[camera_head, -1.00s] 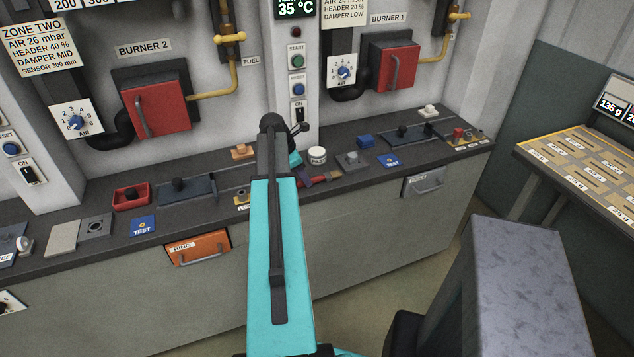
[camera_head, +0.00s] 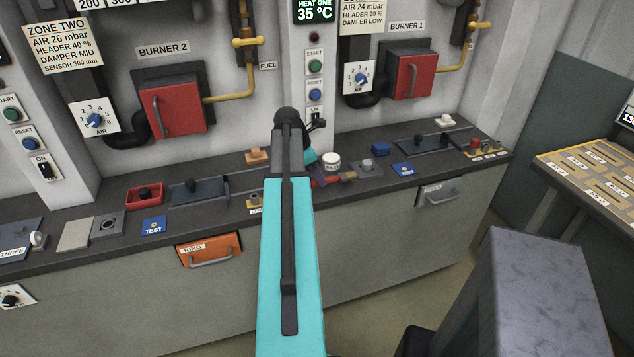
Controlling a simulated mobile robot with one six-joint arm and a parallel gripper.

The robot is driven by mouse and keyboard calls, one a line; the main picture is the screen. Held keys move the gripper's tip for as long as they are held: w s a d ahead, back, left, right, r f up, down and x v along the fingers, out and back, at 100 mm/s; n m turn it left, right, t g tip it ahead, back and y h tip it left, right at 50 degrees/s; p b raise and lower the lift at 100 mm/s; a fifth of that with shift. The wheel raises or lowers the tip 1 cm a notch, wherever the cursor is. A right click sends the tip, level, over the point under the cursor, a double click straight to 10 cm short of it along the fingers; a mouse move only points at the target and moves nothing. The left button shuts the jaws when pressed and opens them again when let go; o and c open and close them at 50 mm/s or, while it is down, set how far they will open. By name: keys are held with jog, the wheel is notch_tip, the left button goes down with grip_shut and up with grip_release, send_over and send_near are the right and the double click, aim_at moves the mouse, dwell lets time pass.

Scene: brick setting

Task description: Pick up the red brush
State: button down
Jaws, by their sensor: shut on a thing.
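The red brush (camera_head: 333,179) is low over the dark worktop (camera_head: 60,258), just in front of a white jar. Part of it is hidden behind my arm and gripper. My gripper (camera_head: 317,172) is at the brush and is shut on it. The fingertips are small and partly covered by my own teal arm, so the exact grip point is unclear. I cannot tell whether the brush still touches the worktop.
The white jar (camera_head: 332,160) stands close behind the brush. An orange drawer labelled RING (camera_head: 209,250) is in the cabinet front below. Burner panels rise behind.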

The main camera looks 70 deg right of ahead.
jog(key=s+a+r+b, duration=0.1)
jog(key=s+a+b, duration=0.3)
jog(key=s+a, duration=0.4)
jog(key=shift+a+r+b, duration=0.15)
jog(key=shift+a+b, duration=0.2)
jog(key=shift+a, duration=1.95)
jog(key=shift+s, duration=0.1)
